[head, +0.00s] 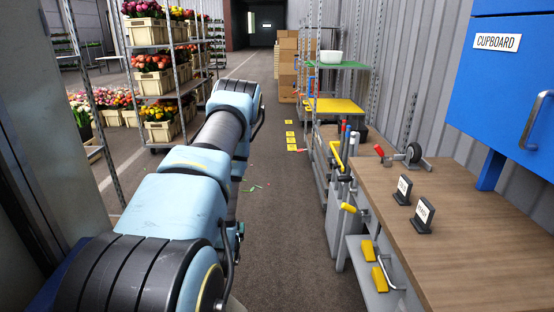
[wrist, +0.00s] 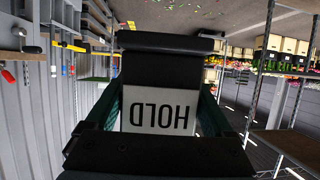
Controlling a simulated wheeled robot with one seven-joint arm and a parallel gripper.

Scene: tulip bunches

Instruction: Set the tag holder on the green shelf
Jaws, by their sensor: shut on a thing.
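The held tag holder (wrist: 160,108), black with a white card reading "HOLD", appears upside down in the wrist view. My gripper (wrist: 158,92) is shut on it, with a finger at each side. In the head view my arm reaches forward on the left, and the gripper and held tag holder are hidden behind it. The green shelf (head: 352,65) is the upper board of a rack along the right wall. A white bowl (head: 331,57) stands on it toward the left, with bare green surface at its right.
A yellow shelf (head: 335,106) lies below the green one. Two other tag holders (head: 403,190) (head: 424,215) stand on the wooden bench (head: 470,240), beneath a blue cupboard (head: 510,90). Flower racks (head: 150,60) line the left. The aisle floor (head: 285,220) is mostly clear.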

